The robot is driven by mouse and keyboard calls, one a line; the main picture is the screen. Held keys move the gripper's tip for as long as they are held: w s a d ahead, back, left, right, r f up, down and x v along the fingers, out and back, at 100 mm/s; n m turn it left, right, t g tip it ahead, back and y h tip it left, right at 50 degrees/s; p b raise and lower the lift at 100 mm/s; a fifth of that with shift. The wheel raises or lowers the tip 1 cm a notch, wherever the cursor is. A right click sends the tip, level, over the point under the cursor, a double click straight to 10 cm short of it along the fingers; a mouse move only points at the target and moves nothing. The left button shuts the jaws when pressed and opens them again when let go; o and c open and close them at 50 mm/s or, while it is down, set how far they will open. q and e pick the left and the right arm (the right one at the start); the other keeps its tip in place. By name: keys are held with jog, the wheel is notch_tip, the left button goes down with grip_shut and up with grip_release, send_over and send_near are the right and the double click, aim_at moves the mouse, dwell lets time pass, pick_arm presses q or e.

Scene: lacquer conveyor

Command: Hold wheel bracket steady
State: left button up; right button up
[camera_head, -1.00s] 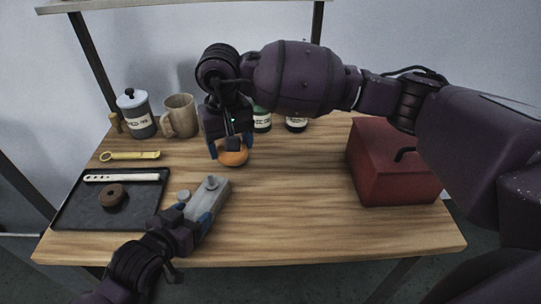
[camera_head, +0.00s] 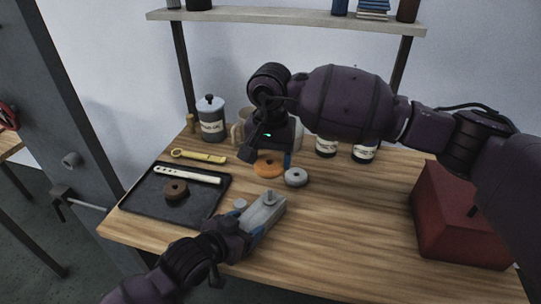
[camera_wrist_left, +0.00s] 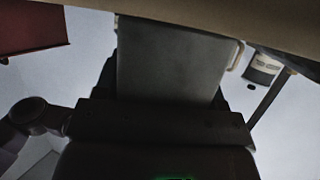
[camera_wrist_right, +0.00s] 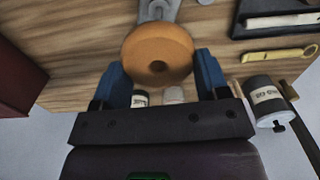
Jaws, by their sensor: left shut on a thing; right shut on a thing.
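The grey wheel bracket (camera_head: 262,217) is a block with a short upright post, near the table's front. My left gripper (camera_head: 250,225) is shut on it, with blue fingers at its sides. The bracket fills the middle of the left wrist view (camera_wrist_left: 170,62). My right gripper (camera_head: 270,157) is shut on an orange wheel (camera_head: 268,167) behind the bracket. In the right wrist view the wheel (camera_wrist_right: 157,52) sits between both blue fingers, its centre hole showing. The wheel is apart from the post. A grey wheel (camera_head: 296,177) lies right of the orange one.
A small grey disc (camera_head: 240,204) is beside the bracket. A black tray (camera_head: 150,207) holds a brown wheel (camera_head: 175,190) and a white strip (camera_head: 190,174). A red box (camera_head: 458,220) is at right.

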jog(key=shift+f, duration=2.45)
jog(key=shift+f, duration=2.55)
jog(key=o, duration=1)
jog(key=shift+r, duration=0.1)
notch_tip(320, 180, up, 12)
jog(key=shift+f, duration=0.1)
